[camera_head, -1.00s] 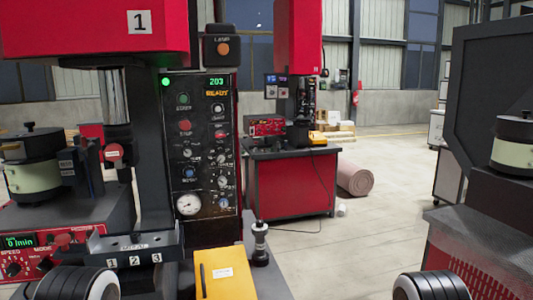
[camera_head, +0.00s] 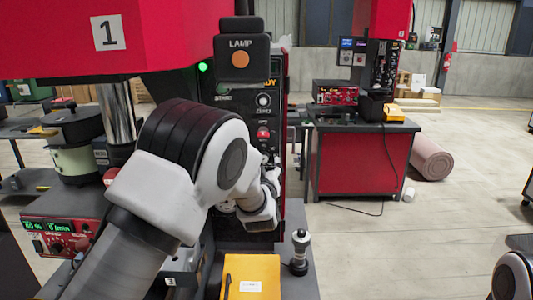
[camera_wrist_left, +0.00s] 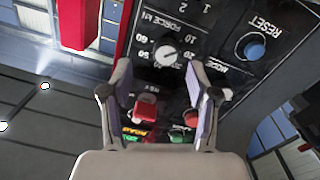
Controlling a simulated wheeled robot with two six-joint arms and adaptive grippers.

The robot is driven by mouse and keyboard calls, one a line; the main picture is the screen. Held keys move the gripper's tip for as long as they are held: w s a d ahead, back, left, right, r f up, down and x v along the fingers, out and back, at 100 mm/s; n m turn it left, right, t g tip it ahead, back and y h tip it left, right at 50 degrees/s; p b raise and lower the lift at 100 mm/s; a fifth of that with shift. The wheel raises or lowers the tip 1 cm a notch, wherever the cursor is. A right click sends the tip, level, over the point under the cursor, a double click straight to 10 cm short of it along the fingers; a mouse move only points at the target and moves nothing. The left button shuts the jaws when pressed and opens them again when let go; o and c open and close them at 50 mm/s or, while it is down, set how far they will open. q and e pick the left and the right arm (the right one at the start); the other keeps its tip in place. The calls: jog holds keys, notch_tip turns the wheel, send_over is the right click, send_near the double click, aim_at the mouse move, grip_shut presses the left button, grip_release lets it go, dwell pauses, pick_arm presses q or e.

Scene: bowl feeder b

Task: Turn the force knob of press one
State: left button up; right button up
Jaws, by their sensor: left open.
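Press one (camera_head: 170,38) is the red machine marked 1 at the upper left of the head view. Its black control panel (camera_head: 277,112) is partly hidden behind my left arm. In the left wrist view the force knob (camera_wrist_left: 166,55), round with a pale face, sits beside the label FORCE kN and scale numbers. My left gripper (camera_wrist_left: 159,64) is open, with its fingertips on either side of the knob in that view; I cannot tell whether they touch it. In the head view the forearm and wrist largely hide this gripper. My right gripper is out of view.
A red rocker (camera_wrist_left: 146,106) and a red button (camera_wrist_left: 190,118) lie between the fingers in the wrist view. A blue reset button (camera_wrist_left: 254,50) is to the right. A yellow box (camera_head: 250,275) and a black-handled post (camera_head: 300,250) stand below the panel. Open floor lies to the right.

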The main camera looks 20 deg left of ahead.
aim_at(263, 158)
pick_arm(q)
jog(key=shift+w+a+r+p, duration=0.3)
jog(key=shift+w+r+p, duration=0.05)
jog(key=shift+w, duration=0.15)
jog(key=shift+w+a+r+p, duration=0.3)
jog(key=shift+w, duration=0.15)
jog(key=w, duration=0.1)
jog(key=w+a+f, duration=0.1)
jog(key=w, duration=0.1)
jog(key=shift+w+a+f, duration=0.15)
jog(key=shift+w+f, duration=0.1)
jog(key=shift+f, duration=0.15)
jog(key=shift+s+r, duration=0.1)
jog(key=shift+s, duration=0.05)
jog(key=shift+s+d+r, duration=0.25)
jog(key=shift+d, duration=0.05)
jog(key=shift+c, duration=1.1)
jog(key=shift+s+r, duration=0.1)
jog(key=shift+s, duration=0.05)
jog(key=c, duration=0.5)
jog(key=shift+a, duration=0.1)
grip_shut()
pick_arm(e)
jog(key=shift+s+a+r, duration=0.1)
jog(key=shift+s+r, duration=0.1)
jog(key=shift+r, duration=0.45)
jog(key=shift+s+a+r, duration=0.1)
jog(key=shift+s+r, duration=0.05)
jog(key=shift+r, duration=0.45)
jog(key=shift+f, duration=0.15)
